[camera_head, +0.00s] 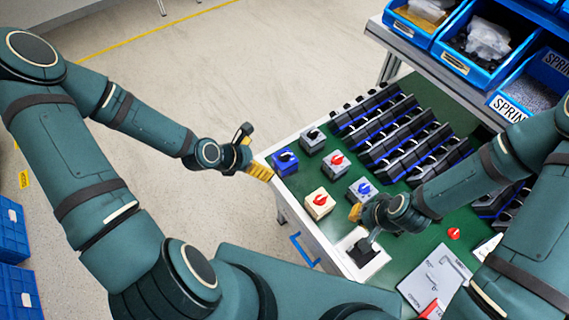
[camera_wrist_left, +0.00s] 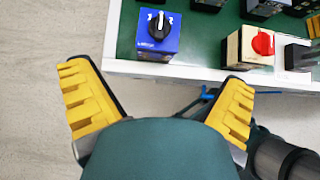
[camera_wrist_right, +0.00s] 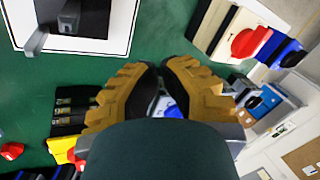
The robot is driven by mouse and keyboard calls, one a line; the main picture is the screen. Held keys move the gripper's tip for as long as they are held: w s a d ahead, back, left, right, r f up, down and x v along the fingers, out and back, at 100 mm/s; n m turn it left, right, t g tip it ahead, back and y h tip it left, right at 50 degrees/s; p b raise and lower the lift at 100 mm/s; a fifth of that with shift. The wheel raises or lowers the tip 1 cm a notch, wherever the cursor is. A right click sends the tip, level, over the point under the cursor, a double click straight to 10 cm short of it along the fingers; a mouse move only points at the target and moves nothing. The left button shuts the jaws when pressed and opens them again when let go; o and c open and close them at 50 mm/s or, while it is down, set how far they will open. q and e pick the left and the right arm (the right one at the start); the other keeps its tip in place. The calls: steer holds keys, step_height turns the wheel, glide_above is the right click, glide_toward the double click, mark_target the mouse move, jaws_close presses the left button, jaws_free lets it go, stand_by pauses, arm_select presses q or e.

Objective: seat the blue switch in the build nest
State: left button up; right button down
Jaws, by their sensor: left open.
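A blue-bodied switch with a black knob (camera_head: 285,162) stands upright at the table's left corner; it also shows in the left wrist view (camera_wrist_left: 158,36). A grey switch with a blue knob (camera_head: 361,191) stands near my right gripper. The nest (camera_head: 348,243) is a white square with a dark centre and a grey lever, at the front edge; it shows in the right wrist view (camera_wrist_right: 127,22). My left gripper (camera_head: 254,152) is open and empty, just off the table edge beside the blue-bodied switch. My right gripper (camera_head: 364,222) looks shut and empty, between the nest and the blue-knobbed switch.
A cream switch with a red knob (camera_head: 319,203), a grey red-knobbed one (camera_head: 336,163) and a grey black-knobbed one (camera_head: 313,140) stand close by. Rows of dark racks (camera_head: 400,140) fill the back. A grey plate (camera_head: 436,277) lies at front right. Blue bins (camera_head: 487,42) stand behind.

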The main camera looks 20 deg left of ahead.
mark_target(280, 159)
arm_select(q)
steer(key=b+x, duration=0.1)
steer(key=x, duration=1.1)
steer(key=shift+w, duration=0.2)
steer(key=shift+r, duration=0.1)
steer(key=c, duration=1.3)
